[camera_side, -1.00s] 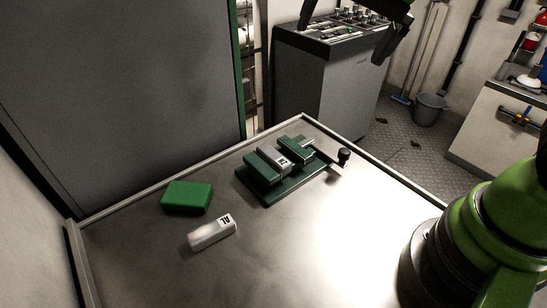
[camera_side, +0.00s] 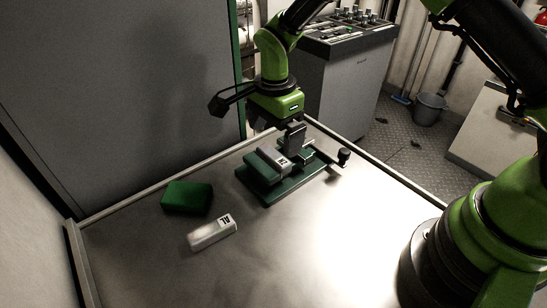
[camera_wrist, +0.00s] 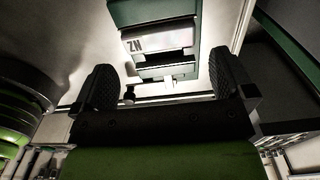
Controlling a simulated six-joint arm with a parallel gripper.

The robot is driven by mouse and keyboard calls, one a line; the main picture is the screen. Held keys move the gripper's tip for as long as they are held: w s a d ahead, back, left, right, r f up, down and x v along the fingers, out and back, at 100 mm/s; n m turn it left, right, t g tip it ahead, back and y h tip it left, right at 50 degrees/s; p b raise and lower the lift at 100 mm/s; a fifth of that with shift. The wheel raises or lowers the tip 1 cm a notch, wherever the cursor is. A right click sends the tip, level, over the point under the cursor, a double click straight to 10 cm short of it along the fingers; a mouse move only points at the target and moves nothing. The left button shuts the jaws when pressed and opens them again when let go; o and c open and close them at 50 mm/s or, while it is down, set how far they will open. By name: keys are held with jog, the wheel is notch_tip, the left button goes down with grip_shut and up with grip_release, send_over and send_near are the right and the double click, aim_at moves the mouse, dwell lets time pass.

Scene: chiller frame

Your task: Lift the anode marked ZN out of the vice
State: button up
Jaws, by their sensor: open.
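The anode marked ZN (camera_wrist: 172,40), a pale grey bar, sits between the two green jaws of the vice (camera_wrist: 150,12) in the wrist view. In the side view the anode (camera_side: 271,157) shows its top and labelled end above the green vice (camera_side: 284,191). My gripper (camera_wrist: 165,82) is open and empty, with its dark fingers wide apart. In the side view my gripper (camera_side: 280,134) hangs close above the vice, over its far side. One finger shows clearly there and hides part of the far jaw; the other finger is mostly hidden.
A similar pale bar marked AL (camera_side: 211,233) lies loose on the metal table (camera_side: 290,260), left of the vice and nearer. A green block (camera_side: 187,198) lies behind it. The vice's screw handle (camera_side: 344,155) sticks out to the right. The table's right and front areas are clear.

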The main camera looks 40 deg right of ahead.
aim_at(277, 152)
jog(key=f, duration=0.5)
jog(key=shift+d+f, duration=0.1)
jog(key=shift+d, duration=0.25)
jog(key=shift+c, duration=0.2)
jog(key=c, duration=0.8)
